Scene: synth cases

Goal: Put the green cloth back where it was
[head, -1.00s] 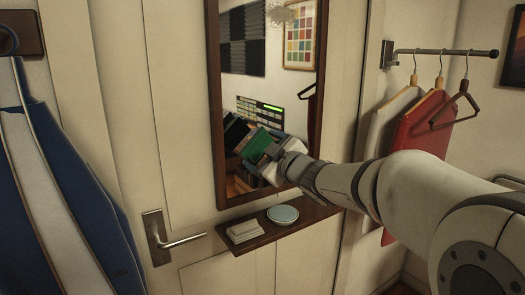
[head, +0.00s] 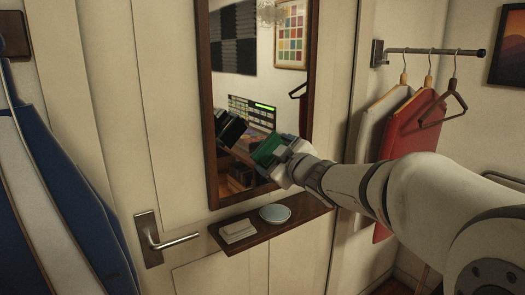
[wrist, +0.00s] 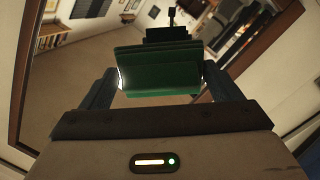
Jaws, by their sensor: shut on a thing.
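The green cloth (head: 267,150) is a small folded piece in my gripper (head: 278,155), in front of the mirror (head: 212,165) on the door. In the wrist view, the green cloth (wrist: 158,72) spans the space between both fingers of my gripper (wrist: 158,84), which is shut on it. The cloth is held in the air above a dark wooden shelf (head: 240,247). A dark reflection of my gripper shows in the mirror, left of the cloth.
The shelf under the mirror bears a folded white cloth (head: 237,231) and a pale blue dish (head: 275,213). A door handle (head: 152,238) juts out at left. A rail (head: 435,51) with hangers and a red garment (head: 410,122) is at right.

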